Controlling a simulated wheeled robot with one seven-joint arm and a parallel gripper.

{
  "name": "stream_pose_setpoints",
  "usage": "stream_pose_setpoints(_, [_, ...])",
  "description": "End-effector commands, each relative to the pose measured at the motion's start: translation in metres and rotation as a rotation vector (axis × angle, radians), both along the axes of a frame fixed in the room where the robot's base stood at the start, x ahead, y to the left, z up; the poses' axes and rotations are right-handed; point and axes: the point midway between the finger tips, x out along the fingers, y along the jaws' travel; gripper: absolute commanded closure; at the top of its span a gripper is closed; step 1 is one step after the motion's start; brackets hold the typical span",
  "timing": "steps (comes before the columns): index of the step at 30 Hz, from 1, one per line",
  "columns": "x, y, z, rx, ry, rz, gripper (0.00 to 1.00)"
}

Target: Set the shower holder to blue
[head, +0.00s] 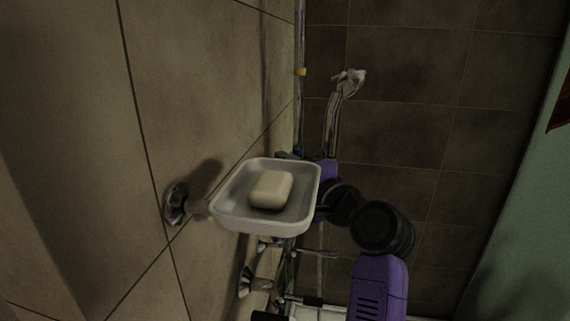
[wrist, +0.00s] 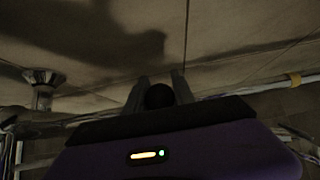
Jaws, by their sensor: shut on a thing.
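The shower rail (head: 300,110) runs up the tiled corner in the head view, with a yellow band (head: 300,71) high on it. A small blue patch (head: 300,153) shows lower on the rail, right by my gripper (head: 286,155). The shower head (head: 348,80) and its handle slope down toward my gripper. In the wrist view my gripper (wrist: 160,88) is shut on a dark round knob (wrist: 159,96), which appears to be part of the shower holder. The holder's body is mostly hidden. The yellow band (wrist: 295,79) shows at right, away from the fingers.
A white soap dish (head: 225,215) with a soap bar (head: 271,189) juts from the wall and partly blocks the head view of my gripper. A round metal wall fitting (head: 176,203) is left of it. Taps (head: 250,283) show below. Free room lies at right.

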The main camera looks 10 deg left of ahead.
Motion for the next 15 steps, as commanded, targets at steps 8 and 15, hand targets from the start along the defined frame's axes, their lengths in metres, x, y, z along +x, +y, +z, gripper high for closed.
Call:
stream_pose_setpoints(8, [0.0005,-0.0005,-0.0023,-0.003,0.003,-0.001,1.0])
stream_pose_setpoints(15, [0.0003,-0.0003,-0.0013,-0.001,0.001,-0.001,0.5])
